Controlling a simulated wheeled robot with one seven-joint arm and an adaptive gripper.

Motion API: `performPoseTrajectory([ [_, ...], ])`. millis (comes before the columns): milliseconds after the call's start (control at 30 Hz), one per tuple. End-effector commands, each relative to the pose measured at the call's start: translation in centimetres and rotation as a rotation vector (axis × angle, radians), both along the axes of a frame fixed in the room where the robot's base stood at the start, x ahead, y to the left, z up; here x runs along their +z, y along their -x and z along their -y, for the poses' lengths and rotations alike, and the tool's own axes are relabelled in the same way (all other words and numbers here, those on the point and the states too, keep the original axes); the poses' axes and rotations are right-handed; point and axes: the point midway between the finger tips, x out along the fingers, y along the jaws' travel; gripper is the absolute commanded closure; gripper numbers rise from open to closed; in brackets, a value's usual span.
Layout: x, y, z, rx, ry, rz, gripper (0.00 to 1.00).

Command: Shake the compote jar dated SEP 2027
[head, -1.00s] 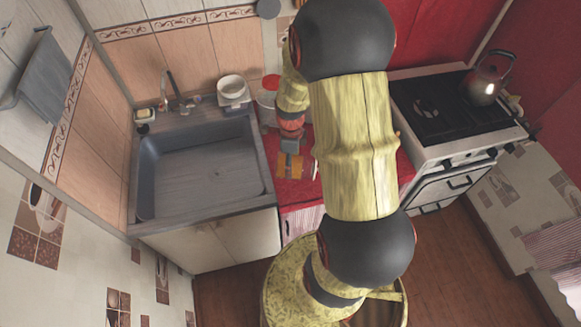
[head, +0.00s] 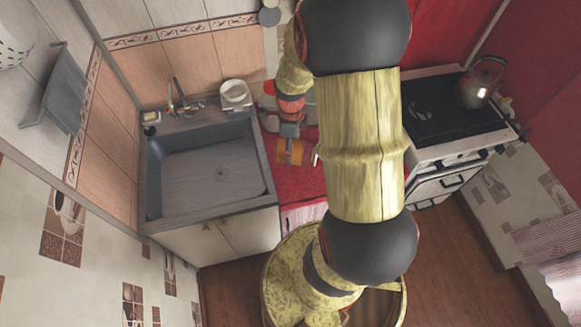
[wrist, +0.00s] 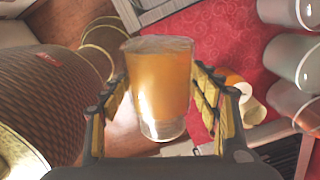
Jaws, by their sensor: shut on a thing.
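A clear glass jar of orange compote (wrist: 160,85) is between the yellow-padded fingers of my gripper (wrist: 160,95) in the wrist view. The gripper is shut on it and holds it over the red oilcloth counter. No date can be read on the side of the jar that shows. In the head view my gripper (head: 291,148) is over the red counter to the right of the sink, with the orange jar (head: 291,157) small and partly covered by the fingers.
Several pale containers stand at the right of the wrist view, one of them grey (wrist: 292,60). A round orange-and-white thing (wrist: 245,100) is beside the right finger. The sink (head: 205,170) is left of the red counter (head: 300,185); the stove (head: 450,120) with a kettle (head: 481,85) is right.

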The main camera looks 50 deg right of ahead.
Motion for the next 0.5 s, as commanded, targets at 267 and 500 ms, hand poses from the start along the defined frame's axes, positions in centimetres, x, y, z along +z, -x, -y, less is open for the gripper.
performPoseTrajectory([
  [267,-2.8,-0.1,0.1,0.0,0.001,0.002,0.97],
  [500,-7.7,-0.1,0.0,0.0,0.001,0.002,0.97],
])
